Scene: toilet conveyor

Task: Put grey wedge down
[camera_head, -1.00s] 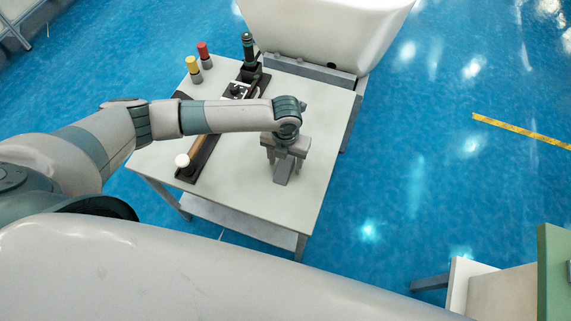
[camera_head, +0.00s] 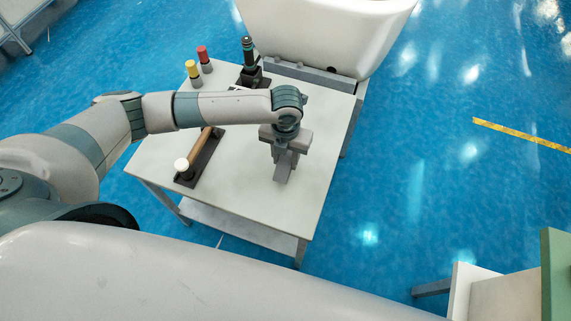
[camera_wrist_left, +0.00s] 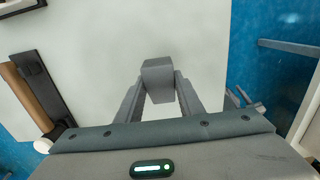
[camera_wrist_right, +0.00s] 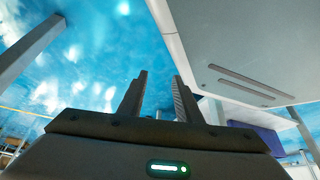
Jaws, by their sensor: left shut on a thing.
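The grey wedge (camera_head: 285,168) is under my left gripper (camera_head: 284,150), over the white table (camera_head: 240,195). In the left wrist view, the wedge (camera_wrist_left: 158,80) sits between the fingertips of my left gripper (camera_wrist_left: 160,88), which is shut on it. I cannot tell whether its lower end touches the tabletop. My right gripper (camera_wrist_right: 160,85) shows only in the right wrist view, with its fingers apart and nothing between them.
A mallet with a white head (camera_head: 181,164) lies in a dark holder at the left of the table. A yellow-topped piece (camera_head: 192,70), a red-topped piece (camera_head: 203,55) and a dark upright tool (camera_head: 249,60) stand at the back. A white basin (camera_head: 320,35) adjoins the back edge. The table's front right is clear.

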